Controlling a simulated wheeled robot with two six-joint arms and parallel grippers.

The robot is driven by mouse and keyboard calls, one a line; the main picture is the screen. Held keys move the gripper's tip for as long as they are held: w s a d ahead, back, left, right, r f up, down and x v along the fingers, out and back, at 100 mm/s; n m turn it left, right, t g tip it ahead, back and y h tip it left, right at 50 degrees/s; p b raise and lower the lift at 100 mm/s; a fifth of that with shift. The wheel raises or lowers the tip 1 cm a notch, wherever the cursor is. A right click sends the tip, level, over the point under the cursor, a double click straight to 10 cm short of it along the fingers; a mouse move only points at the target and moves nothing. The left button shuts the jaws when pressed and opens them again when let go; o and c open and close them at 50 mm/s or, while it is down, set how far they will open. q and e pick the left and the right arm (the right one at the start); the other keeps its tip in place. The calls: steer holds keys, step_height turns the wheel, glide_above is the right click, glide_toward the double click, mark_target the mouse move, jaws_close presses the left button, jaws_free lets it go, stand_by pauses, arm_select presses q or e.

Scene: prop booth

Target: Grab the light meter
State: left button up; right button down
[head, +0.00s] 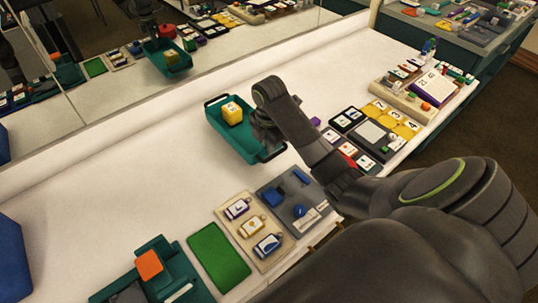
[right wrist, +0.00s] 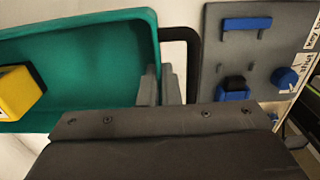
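I cannot tell for sure which thing is the light meter. A yellow block with a pale face (head: 232,113) lies in a teal tray (head: 221,127) with black end handles. In the right wrist view the yellow block (right wrist: 18,92) is at the left, inside the tray (right wrist: 95,50). My right gripper (head: 262,128) is at the tray's near right end. Its grey fingers (right wrist: 160,87) straddle the tray's end wall, one inside and one within the handle loop, and look closed on it. They are apart from the yellow block. My left gripper is not in view.
A grey board with blue parts (head: 295,196), a beige board with bottle shapes (head: 253,228), a green mat (head: 218,257) and a teal holder with an orange block (head: 148,264) line the front. Cards and a cluttered tray (head: 408,100) stand right. A mirror runs behind.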

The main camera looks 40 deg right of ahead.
steer(key=shift+f+b, duration=0.3)
steer(key=shift+f, duration=1.4)
steer(key=c, duration=2)
jaws_free()
steer(key=shift+f, duration=0.2)
steer(key=o, duration=0.4)
steer(key=shift+s, duration=0.1)
steer(key=shift+c, duration=0.2)
steer(key=shift+r, duration=0.1)
